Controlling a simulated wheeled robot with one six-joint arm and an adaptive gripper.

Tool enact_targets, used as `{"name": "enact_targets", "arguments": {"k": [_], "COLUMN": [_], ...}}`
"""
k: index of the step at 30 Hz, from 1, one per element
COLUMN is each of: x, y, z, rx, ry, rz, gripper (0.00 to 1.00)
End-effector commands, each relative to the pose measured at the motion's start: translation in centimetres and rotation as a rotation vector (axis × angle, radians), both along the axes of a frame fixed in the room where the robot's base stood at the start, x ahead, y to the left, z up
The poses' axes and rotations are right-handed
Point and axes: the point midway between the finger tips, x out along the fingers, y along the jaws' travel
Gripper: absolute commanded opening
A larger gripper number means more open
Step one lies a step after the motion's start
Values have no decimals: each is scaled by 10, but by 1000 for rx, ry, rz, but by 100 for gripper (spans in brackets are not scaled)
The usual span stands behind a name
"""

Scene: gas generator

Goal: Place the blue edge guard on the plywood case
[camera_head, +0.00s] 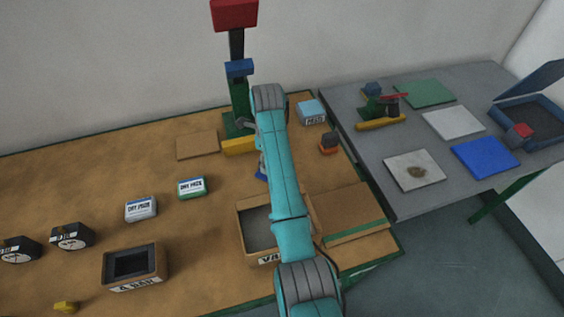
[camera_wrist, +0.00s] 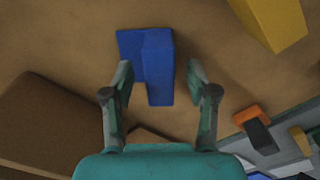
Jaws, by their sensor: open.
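The blue edge guard (camera_wrist: 159,68) is an angled piece lying on the brown tabletop. In the head view only a small blue part of it (camera_head: 262,173) shows beside my arm. In the wrist view my open gripper (camera_wrist: 160,78) has one finger on each side of its raised part, with a visible gap on the right; I cannot tell whether the left finger touches it. The plywood case (camera_head: 243,231) appears to be the open box at the front of the table, partly hidden by my arm, with a flat brown panel to its right. Its inside looks empty.
A yellow block (camera_wrist: 270,20) lies close to the guard, by the green stand (camera_head: 238,95). An orange and dark piece (camera_head: 329,144) is to the right. White-labelled boxes (camera_head: 192,187) stand left. A grey table (camera_head: 390,205) adjoins on the right.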

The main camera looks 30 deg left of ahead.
Motion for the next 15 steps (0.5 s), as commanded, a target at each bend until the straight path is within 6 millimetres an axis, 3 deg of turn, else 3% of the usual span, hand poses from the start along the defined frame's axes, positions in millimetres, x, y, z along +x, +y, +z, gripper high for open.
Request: {"name": "enact_targets", "arguments": {"k": [9,15], "x": [-3,-3], "y": [2,2], "z": [-3,-3], "rx": [0,0], "ry": [0,0], "rz": [-1,-1], "gripper": [56,6]}}
